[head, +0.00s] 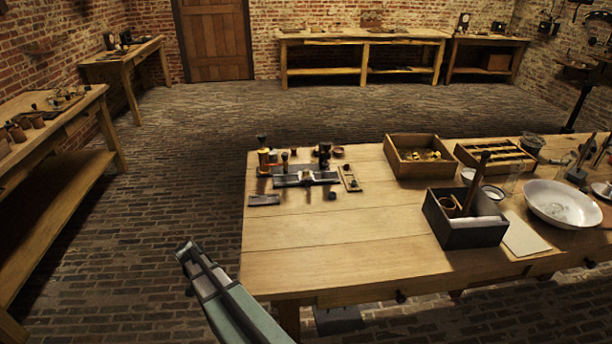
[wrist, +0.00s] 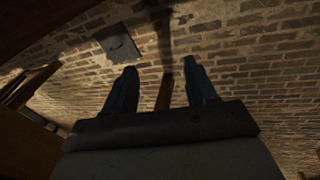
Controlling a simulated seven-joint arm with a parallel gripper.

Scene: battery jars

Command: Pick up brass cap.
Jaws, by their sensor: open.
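The wooden box (head: 392,163) at the back of the table holds several small brass-coloured pieces (head: 428,155). They are too small for me to tell which, if any, is the brass cap. A brass-coloured cylinder (head: 264,161) stands among the apparatus at the table's left. My gripper (head: 188,254) is off the table's left front corner, well away from both. In the wrist view its two fingers (wrist: 160,78) are spread apart with nothing held between them.
The table's front left and middle (head: 330,245) are bare. A dark box (head: 466,232) with a wooden handle, a white basin (head: 562,203) and a slotted wooden tray (head: 497,156) stand to the right. A side bench (head: 80,110) runs along the left wall.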

